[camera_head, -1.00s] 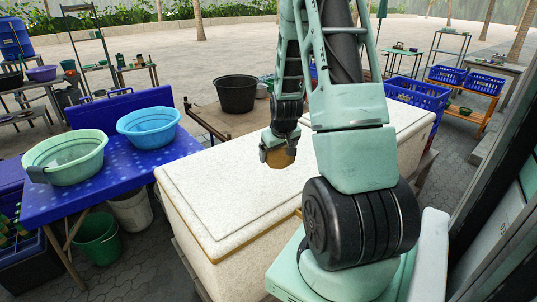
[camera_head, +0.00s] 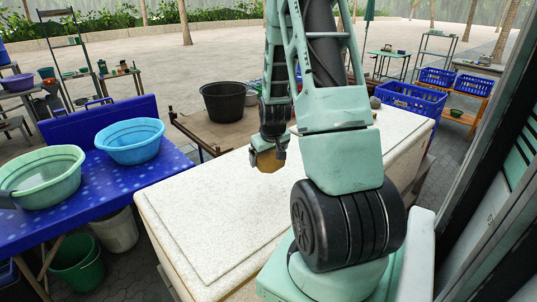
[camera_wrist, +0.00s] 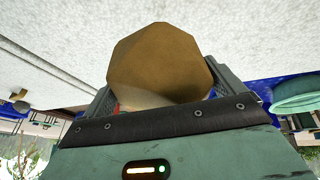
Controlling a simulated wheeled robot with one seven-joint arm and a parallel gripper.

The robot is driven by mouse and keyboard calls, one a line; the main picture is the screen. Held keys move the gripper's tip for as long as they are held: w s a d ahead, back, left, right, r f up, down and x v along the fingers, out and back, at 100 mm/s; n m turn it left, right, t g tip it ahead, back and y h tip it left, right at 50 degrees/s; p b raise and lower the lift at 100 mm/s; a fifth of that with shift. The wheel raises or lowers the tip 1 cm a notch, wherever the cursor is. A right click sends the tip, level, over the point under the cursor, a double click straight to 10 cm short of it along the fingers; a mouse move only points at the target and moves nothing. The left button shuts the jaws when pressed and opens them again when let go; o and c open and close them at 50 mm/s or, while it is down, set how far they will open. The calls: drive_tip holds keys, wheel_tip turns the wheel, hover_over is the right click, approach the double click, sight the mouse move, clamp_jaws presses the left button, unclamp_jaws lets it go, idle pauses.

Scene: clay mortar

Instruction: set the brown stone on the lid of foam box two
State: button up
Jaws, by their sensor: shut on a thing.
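The brown stone (camera_head: 268,161) is held in my gripper (camera_head: 267,152), above the white speckled lid (camera_head: 215,215) of a large foam box. In the wrist view the brown stone (camera_wrist: 160,62) fills the space between the fingers, with the white lid (camera_wrist: 50,50) behind it. My gripper is shut on the stone. I cannot tell the exact gap between stone and lid. No number shows on the box, and my arm hides part of its right side.
A blue table (camera_head: 100,190) at left holds a green basin (camera_head: 45,185) and a blue basin (camera_head: 130,140). A black tub (camera_head: 224,100) stands on a low table behind the box. Blue crates (camera_head: 410,100) stand at the right. Much of the lid's near left part is bare.

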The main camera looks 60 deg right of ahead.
drive_tip(key=shift+f+b, duration=2.65)
drive_tip(key=shift+f, duration=1.1)
drive_tip(key=shift+s, duration=0.1)
drive_tip(key=shift+f+b, duration=0.6)
drive_tip(key=o, duration=1.5)
drive_tip(key=shift+c, duration=0.2)
wheel_tip(320, 180, up, 10)
drive_tip(key=p, duration=0.7)
drive_tip(key=shift+r+p, duration=0.1)
drive_tip(key=shift+p, duration=0.2)
